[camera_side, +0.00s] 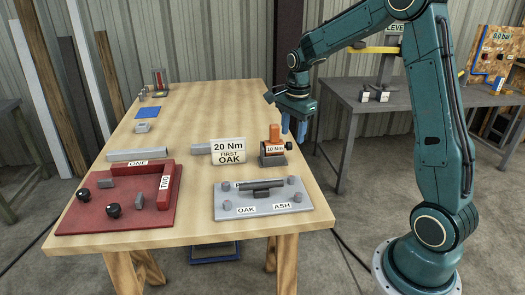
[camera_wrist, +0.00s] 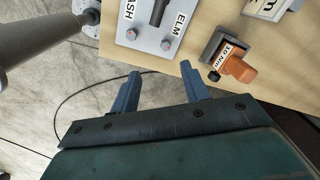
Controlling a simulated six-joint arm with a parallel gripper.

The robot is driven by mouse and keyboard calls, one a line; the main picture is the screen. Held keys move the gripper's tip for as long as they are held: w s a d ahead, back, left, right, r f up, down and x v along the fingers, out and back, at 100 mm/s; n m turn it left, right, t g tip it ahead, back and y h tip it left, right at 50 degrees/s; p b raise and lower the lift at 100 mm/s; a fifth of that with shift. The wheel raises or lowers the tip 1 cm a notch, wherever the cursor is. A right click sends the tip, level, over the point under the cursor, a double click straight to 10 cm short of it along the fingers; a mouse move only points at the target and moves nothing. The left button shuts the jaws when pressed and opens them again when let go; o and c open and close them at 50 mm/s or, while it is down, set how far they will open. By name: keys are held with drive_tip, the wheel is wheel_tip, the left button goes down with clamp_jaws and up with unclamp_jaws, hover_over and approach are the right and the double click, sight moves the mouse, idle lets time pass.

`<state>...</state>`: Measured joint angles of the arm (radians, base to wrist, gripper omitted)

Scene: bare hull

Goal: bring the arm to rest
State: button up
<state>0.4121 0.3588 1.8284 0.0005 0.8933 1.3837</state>
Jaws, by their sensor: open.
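My gripper (camera_side: 293,125) hangs from my teal arm just off the right edge of the wooden table (camera_side: 185,181). Its blue fingers point down, and nothing is between them. In the wrist view my gripper (camera_wrist: 160,88) shows two blue fingers spread apart, with the concrete floor and the table's edge beyond them. The orange tool marked 10 Nm (camera_side: 274,147) stands in a dark holder on the table, left of and nearer the camera than my gripper. It also shows in the wrist view (camera_wrist: 238,68), apart from the fingers.
A grey plate (camera_side: 255,212) with OAK and ASH labels holds several bolts and a dark bar. A red fixture (camera_side: 120,219) marked ONE and TWO lies at the front left. A sign (camera_side: 229,151) reads 20 Nm FIRST OAK. A grey bench (camera_side: 350,96) stands behind my arm.

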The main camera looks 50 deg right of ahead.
drive_tip(key=s+a+r+n+t, duration=0.2)
drive_tip(key=s+a+r+n, duration=0.7)
drive_tip(key=a+r+n, duration=0.15)
drive_tip(key=s+a+n+t, duration=0.2)
drive_tip(key=s+a+n, duration=0.5)
drive_tip(key=s+n, duration=0.3)
drive_tip(key=shift+s+r+t, duration=0.15)
drive_tip(key=shift+s+t, duration=0.25)
drive_tip(key=shift+s, duration=1.4)
drive_tip(key=shift+w, duration=0.1)
